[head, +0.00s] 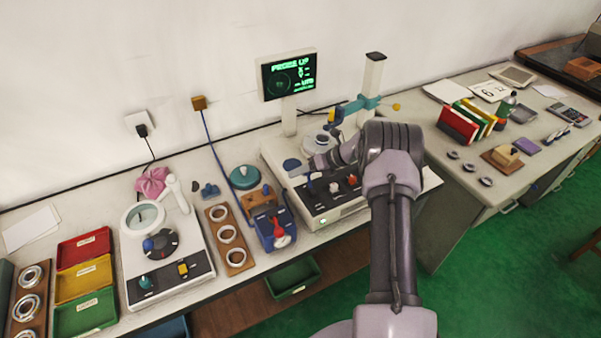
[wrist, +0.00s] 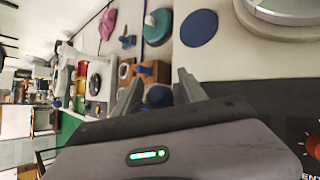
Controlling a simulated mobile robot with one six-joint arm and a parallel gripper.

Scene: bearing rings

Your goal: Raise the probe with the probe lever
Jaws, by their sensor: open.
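The measuring machine (head: 325,205) stands near the middle of the bench, with a dark front panel of knobs. The probe (head: 333,117) hangs from a teal arm on the white column (head: 372,82). The screen (head: 289,75) reads "PROBE UP".
A blue tool stand (head: 274,228) and a wooden ring board (head: 230,240) lie left of the machine. A second device (head: 165,250) and red, yellow and green bins (head: 85,277) stand farther left. Books (head: 465,120) are on the right bench.

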